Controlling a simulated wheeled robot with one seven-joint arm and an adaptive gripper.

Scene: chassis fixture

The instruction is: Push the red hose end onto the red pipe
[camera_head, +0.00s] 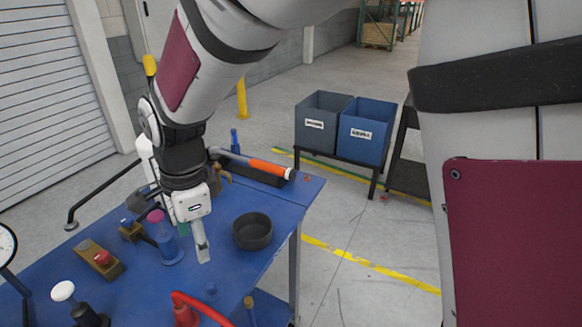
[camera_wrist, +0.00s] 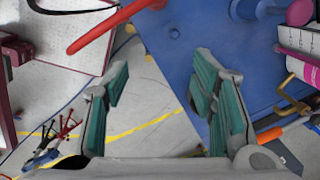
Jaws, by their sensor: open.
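A red hose (camera_wrist: 110,27) crosses the top of the wrist view, and its rounded free end (camera_wrist: 74,47) sticks out past the blue table's edge. In the head view the red hose (camera_head: 205,305) bends at the bottom edge, beside a red upright piece (camera_head: 185,316). I cannot tell whether that piece is the red pipe; the frame cuts it off. My gripper (camera_head: 203,252) points down above the blue table, left of a dark bowl.
The blue table (camera_head: 265,285) holds a dark round bowl (camera_head: 252,232), a blue post with a pink top (camera_head: 168,243), a brown block with a red knob (camera_head: 100,258) and a white-topped knob (camera_head: 63,291). An orange-and-grey tube (camera_head: 270,168) lies behind. Two bins (camera_head: 367,130) stand beyond.

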